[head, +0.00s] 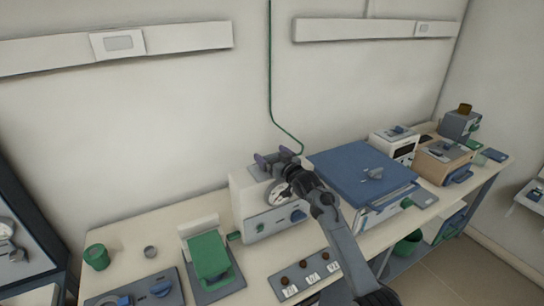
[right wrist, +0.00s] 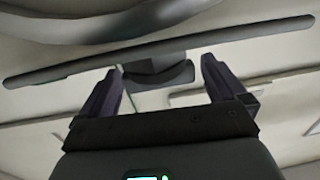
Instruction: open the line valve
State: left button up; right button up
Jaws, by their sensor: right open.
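A thin green line (head: 270,80) runs down the wall and ends behind the white unit with a round gauge (head: 249,205). My right gripper (head: 273,156) is at the top of this unit, its purple fingers open and apart. In the right wrist view, a dark block (right wrist: 158,73) on a long dark bar (right wrist: 230,42) shows between the open fingers; it may be the valve handle. I cannot tell whether the fingers touch it. In the head view my gripper and arm hide the valve area. My left gripper is not in view.
A blue-topped box (head: 360,170) stands close on the right of my right arm. A green-topped device (head: 209,255), a green cup (head: 96,257) and a panel with several knobs (head: 305,274) are on the bench.

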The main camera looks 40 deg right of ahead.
jog(key=shift+c, duration=0.2)
jog(key=c, duration=0.9)
jog(key=shift+r+m+h+p, duration=0.1)
jog(key=shift+m+h+p, duration=0.45)
jog(key=shift+h, duration=0.25)
jog(key=o, duration=0.7)
jog(key=shift+o, duration=1.2)
